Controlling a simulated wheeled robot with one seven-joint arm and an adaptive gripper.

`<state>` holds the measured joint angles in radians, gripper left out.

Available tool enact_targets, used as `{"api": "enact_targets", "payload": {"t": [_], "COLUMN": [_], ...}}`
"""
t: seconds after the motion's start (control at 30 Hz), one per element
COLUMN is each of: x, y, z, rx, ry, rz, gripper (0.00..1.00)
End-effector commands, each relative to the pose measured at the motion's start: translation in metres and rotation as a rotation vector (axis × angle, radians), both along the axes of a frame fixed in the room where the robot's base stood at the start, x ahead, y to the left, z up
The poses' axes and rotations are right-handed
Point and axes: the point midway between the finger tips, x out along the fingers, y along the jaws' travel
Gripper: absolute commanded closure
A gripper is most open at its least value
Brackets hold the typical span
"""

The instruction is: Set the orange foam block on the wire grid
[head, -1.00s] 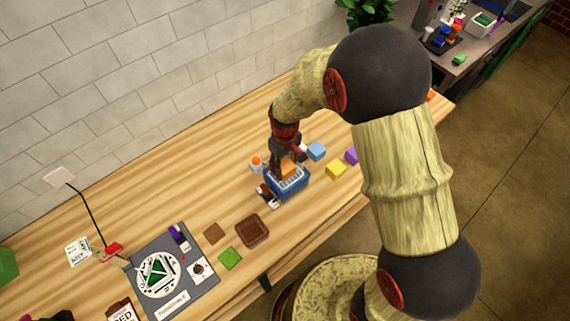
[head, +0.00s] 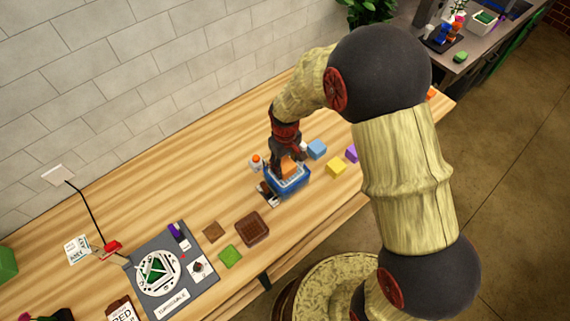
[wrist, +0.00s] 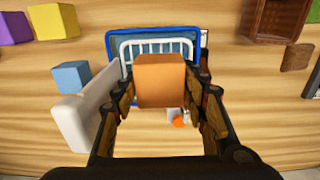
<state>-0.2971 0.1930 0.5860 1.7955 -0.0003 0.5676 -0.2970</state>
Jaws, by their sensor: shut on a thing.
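The orange foam block (wrist: 160,80) is between the two fingers of my gripper (wrist: 160,92), which is shut on it. In the head view the block (head: 289,168) is over the blue tray (head: 291,192), partly hidden by my gripper (head: 284,168). The white wire grid (wrist: 158,46) lies in the blue tray and shows behind the block in the wrist view. The block covers part of the grid. I cannot tell whether it touches the grid.
A light blue block (head: 317,149), a yellow block (head: 336,167) and a purple block (head: 351,153) lie right of the tray. A small white bottle with an orange cap (head: 255,162) stands close on the left. A brown tray (head: 252,229) lies front left.

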Motion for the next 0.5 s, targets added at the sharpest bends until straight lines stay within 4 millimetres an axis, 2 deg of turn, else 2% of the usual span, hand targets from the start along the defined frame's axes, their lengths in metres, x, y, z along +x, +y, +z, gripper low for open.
{"api": "enact_targets", "payload": {"t": [0.27,0.3,0.5], "x": [0.0002,0.0002,0.0002], "y": [0.0,0.0,0.0], "z": [0.0004,0.0004,0.0004], "rx": [0.001,0.001,0.0], "ry": [-0.001,-0.001,0.0], "rz": [0.0,0.0,0.0], "gripper": [0.69,0.55,0.43]}}
